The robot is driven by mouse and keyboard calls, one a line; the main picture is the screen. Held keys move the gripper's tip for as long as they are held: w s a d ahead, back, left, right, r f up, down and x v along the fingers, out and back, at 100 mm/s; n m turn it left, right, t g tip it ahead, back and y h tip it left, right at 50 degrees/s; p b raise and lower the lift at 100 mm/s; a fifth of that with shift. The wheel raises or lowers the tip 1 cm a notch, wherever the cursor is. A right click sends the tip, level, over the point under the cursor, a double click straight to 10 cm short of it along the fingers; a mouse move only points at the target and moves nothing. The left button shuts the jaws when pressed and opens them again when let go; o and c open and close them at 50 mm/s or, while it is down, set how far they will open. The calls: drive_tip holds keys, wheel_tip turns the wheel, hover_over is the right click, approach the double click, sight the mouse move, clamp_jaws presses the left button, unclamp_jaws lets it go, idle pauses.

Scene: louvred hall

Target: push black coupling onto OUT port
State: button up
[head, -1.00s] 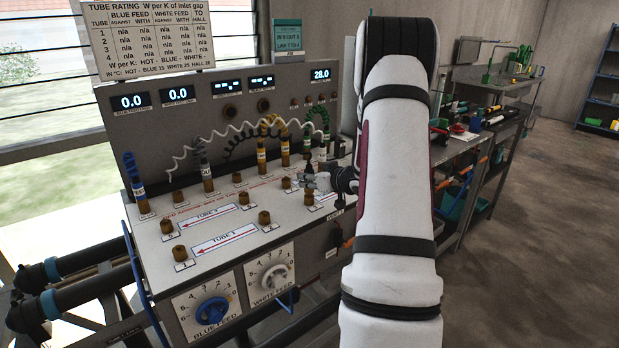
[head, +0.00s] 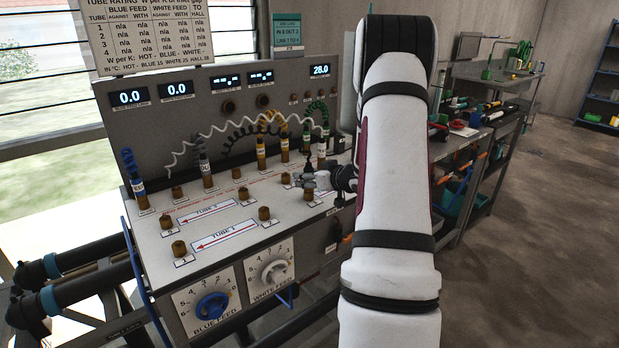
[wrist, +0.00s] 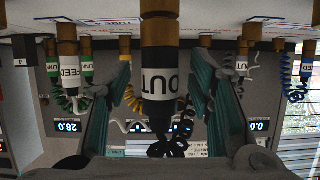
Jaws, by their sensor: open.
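My gripper (wrist: 160,85) is open, with one teal finger on each side of the coupling and visible gaps. In the head view my gripper (head: 312,183) is at the right side of the panel top; the coupling there is small and mostly hidden.
Yellow, green, white and blue couplings with coiled hoses stand on nearby ports, including a yellow one (head: 262,152) and a blue-hosed one (head: 139,190). Bare brass ports (head: 264,214) stand nearer the front. The upright display panel (head: 220,105) rises behind. A tool bench (head: 480,130) is at the right.

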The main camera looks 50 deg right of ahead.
drive_tip(key=shift+s+r, duration=0.1)
drive_tip(key=s+a+r+p, duration=0.1)
drive_tip(key=s+r+p, duration=0.2)
drive_tip(key=r+p, duration=0.2)
drive_tip(key=shift+s+r+p, duration=0.3)
drive_tip(key=shift+p, duration=0.5)
drive_tip(key=v, duration=1.2)
